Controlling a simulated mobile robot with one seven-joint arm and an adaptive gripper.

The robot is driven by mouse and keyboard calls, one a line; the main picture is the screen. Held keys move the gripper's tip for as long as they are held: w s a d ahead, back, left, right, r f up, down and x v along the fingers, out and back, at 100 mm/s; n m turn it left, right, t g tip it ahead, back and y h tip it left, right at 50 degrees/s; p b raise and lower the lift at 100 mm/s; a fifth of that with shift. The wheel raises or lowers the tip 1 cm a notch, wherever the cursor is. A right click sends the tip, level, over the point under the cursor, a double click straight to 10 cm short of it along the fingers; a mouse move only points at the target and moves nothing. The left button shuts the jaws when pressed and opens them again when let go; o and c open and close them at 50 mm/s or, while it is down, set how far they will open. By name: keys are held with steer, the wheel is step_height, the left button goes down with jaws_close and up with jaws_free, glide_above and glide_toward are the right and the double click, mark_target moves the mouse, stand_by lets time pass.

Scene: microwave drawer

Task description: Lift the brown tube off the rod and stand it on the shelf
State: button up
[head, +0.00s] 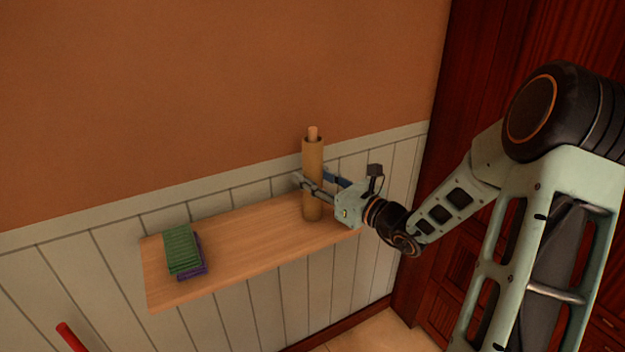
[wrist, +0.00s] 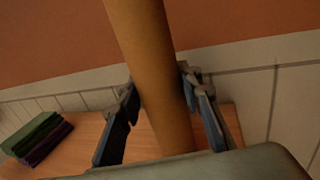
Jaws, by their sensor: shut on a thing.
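The brown tube (head: 313,160) stands upright at the right part of the wooden shelf (head: 240,242). In the wrist view the tube (wrist: 150,60) runs between the two fingers (wrist: 158,90), one on each side. The tube's foot is hidden in the wrist view. In the head view it appears at the shelf's surface.
A green folded cloth (head: 181,248) lies on a purple one (head: 193,270) at the shelf's left end. A red bar (head: 70,337) shows at the lower left. The shelf's middle is clear. A dark red wooden cabinet (head: 440,160) stands to the right.

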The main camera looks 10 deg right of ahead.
steer(key=shift+r, duration=0.15)
step_height(320, 180, up, 28)
steer(key=p, duration=0.4)
steer(key=shift+f, duration=0.25)
steer(key=shift+f+b, duration=0.55)
steer(key=shift+f, duration=0.15)
steer(key=shift+s, duration=0.1)
